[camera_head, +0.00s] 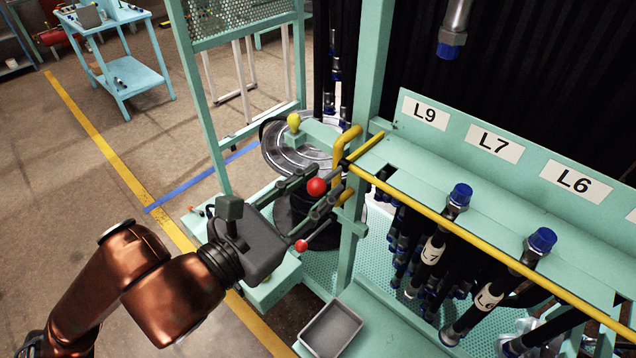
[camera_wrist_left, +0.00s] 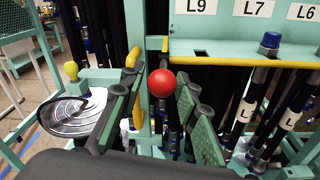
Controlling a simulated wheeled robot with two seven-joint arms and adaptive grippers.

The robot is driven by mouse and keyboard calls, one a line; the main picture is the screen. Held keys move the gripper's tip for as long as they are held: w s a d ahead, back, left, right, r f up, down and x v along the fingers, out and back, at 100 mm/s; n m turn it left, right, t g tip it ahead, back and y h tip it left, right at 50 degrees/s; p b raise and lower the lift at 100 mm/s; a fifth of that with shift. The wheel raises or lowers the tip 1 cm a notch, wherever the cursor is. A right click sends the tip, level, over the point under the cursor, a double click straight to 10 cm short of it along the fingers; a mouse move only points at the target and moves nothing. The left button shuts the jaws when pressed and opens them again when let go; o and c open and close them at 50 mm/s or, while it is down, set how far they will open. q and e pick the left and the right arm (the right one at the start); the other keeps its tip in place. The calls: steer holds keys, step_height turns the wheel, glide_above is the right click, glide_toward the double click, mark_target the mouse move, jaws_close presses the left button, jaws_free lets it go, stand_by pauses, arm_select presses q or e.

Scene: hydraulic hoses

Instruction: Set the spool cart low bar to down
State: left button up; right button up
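A yellow bar (camera_head: 455,226) runs across the front of the hanging hoses, about level as it shows; it also shows in the left wrist view (camera_wrist_left: 235,61). I cannot tell whether this is the low bar. A red ball knob (camera_head: 317,187) is near its left end by the green post. My left gripper (camera_head: 322,198) is open, with fingers on both sides of this knob in the picture. In the left wrist view the knob (camera_wrist_left: 161,84) appears between the fingers; contact cannot be told. A second red ball (camera_head: 302,245) is below the lower finger. My right gripper is not in view.
A green rack panel (camera_head: 450,112) carries labels L9, L7 and L6 above blue-capped hoses (camera_head: 460,196). A yellow knob (camera_head: 294,122) tops a green arm over a silver reel (camera_head: 285,152). A grey tray (camera_head: 331,329) sits low in front. Open floor lies left.

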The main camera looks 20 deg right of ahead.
arm_select(q)
steer(key=shift+o, duration=1.1)
steer(key=shift+r, duration=0.1)
steer(key=shift+s, duration=0.1)
steer(key=f+v, duration=0.1)
steer(key=v, duration=1.1)
steer(key=shift+r, duration=0.45)
